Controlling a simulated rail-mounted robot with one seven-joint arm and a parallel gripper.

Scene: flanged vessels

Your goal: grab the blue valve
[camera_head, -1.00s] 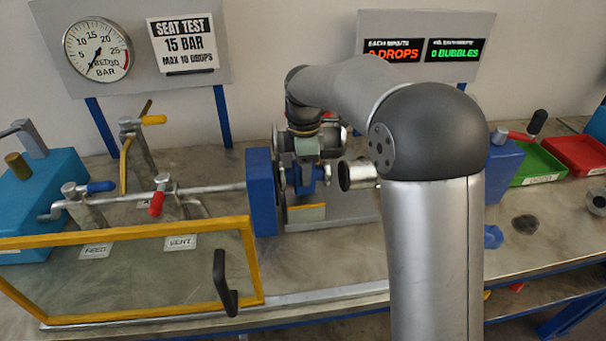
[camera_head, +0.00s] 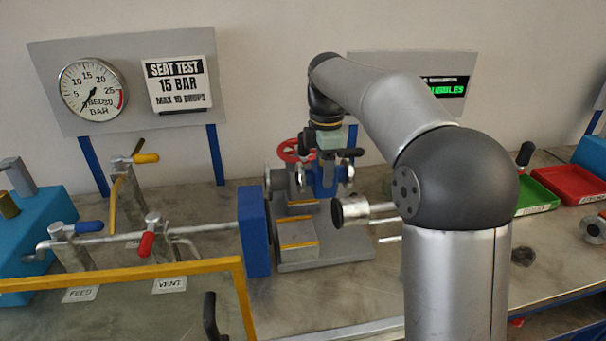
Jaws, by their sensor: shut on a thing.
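The blue valve (camera_head: 323,182) has a blue body with metal flanges at its ends. It is in the middle of the head view, above the grey test fixture (camera_head: 300,243). My gripper (camera_head: 326,157) points down at the top of the valve and is shut on it. The fingers are small and dark here, so their exact grip point is hard to see. The valve appears held above the fixture's yellow-striped blocks, apart from them. A red handwheel (camera_head: 293,151) shows just left of my gripper; I cannot tell what it belongs to.
A blue upright plate (camera_head: 254,230) stands left of the fixture, and a metal ram (camera_head: 362,209) to its right. Pipes with a blue lever (camera_head: 88,227) and a red lever (camera_head: 147,244) lie left, behind a yellow-framed guard (camera_head: 120,273). Green and red trays (camera_head: 570,184) stand right.

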